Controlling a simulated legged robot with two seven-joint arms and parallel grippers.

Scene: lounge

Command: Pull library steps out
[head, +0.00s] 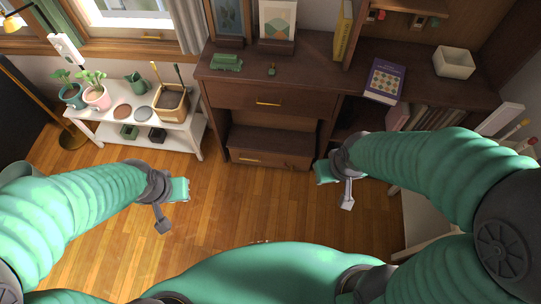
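A dark brown wooden unit (272,142), which appears to be the library steps, sits in the opening under the brown cabinet (232,98). Its flat top and front face show, with a small brass handle (250,159) low on the front. Its back part is hidden under the cabinet. My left gripper (173,207) is open and empty above the wooden floor, left of and nearer than the unit. My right gripper (335,187) is open and empty, just right of and nearer than the unit's right end. Neither gripper appears to touch it.
A white plant bench (190,132) with pots and a basket stands at the left. Shelves with books (430,117) are at the right, and a pale low piece of furniture (425,222) is beneath my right arm. The wooden floor (240,205) before the cabinet is clear.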

